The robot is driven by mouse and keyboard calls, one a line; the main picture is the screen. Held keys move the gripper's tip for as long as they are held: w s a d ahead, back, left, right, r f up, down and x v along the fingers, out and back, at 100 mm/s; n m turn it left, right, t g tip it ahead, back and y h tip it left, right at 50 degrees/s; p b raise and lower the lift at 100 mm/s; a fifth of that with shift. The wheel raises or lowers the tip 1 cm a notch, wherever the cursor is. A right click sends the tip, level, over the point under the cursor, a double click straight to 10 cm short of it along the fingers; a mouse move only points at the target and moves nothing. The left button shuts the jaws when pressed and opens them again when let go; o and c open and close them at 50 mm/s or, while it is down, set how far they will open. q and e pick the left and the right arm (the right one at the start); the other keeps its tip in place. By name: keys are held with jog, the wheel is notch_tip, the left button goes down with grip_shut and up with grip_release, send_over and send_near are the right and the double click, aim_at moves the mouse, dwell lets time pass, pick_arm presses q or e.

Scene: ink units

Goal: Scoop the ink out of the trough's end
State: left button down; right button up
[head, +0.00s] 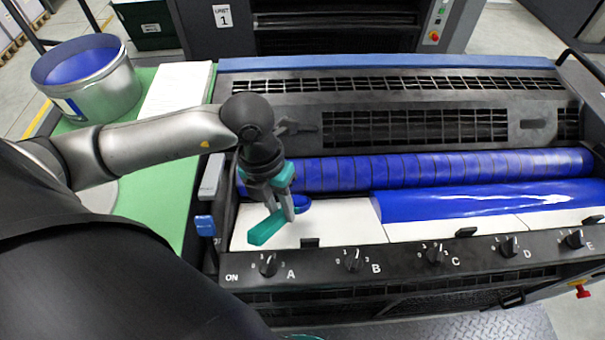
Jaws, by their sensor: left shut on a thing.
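The ink trough runs along the machine's front, below a long blue-coated roller (430,170). Glossy blue ink (460,202) covers the trough's right part. The left part shows a pale, bare trough floor (345,222). My left gripper (280,200) points down over the trough's left end. It is shut on a small tool with a teal part (265,229); the gripper partly hides this tool. A small blue patch (301,203) shows beside the fingers; I cannot tell whether it is on the tool or in the trough. My right gripper is not in view.
A metal bucket (105,95) with blue ink inside stands on a green-topped side table (150,215) at left, next to a white stack (177,88). A row of knobs (352,260) lines the front panel. Black grilles (415,127) lie behind the roller.

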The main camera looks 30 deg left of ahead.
pick_arm(q)
jog(key=s+a, duration=0.1)
jog(key=a, duration=0.1)
jog(key=s+a, duration=0.2)
jog(key=a, duration=0.1)
jog(key=shift+s, duration=0.2)
jog(key=shift+f+b, duration=1.25)
jog(key=shift+f, duration=0.35)
jog(key=shift+f+b, duration=0.5)
jog(key=shift+f, duration=0.1)
jog(key=shift+r, duration=0.1)
notch_tip(320, 180, up, 10)
jog(key=p, duration=0.8)
jog(key=shift+r+p, duration=0.25)
jog(key=shift+p, duration=0.15)
